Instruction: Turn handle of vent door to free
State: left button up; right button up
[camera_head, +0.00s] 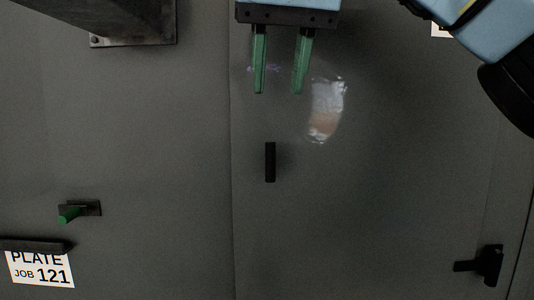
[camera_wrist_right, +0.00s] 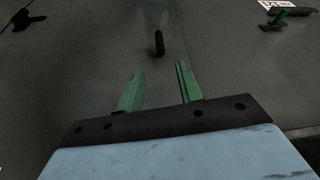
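A grey panelled enclosure face fills the head view. A short black upright bar handle (camera_head: 270,162) sits near the middle, just right of a vertical seam, and shows in the right wrist view (camera_wrist_right: 159,43). A black T-shaped latch handle (camera_head: 487,266) is at the lower right and shows in the wrist view (camera_wrist_right: 27,19). A green-tipped handle (camera_head: 79,211) is on the left panel. Which one belongs to the vent door I cannot tell. My right gripper (camera_head: 278,92) is open and empty, above the bar handle and apart from it. My left gripper is not in view.
A dark box-like fitting (camera_head: 125,25) juts out at the upper left. A black ledge (camera_head: 35,245) and a white label (camera_head: 40,269) reading "PLATE JOB 121" are at the lower left. A shiny patch (camera_head: 326,108) lies right of my fingers. The panel around the bar handle is clear.

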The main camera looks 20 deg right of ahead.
aim_at(272, 148)
jog(key=b+x, duration=0.1)
jog(key=x, duration=0.5)
jog(key=shift+s+f+b, duration=0.1)
jog(key=shift+b, duration=0.2)
jog(key=x, duration=0.7)
jog(key=shift+c, duration=0.4)
grip_shut()
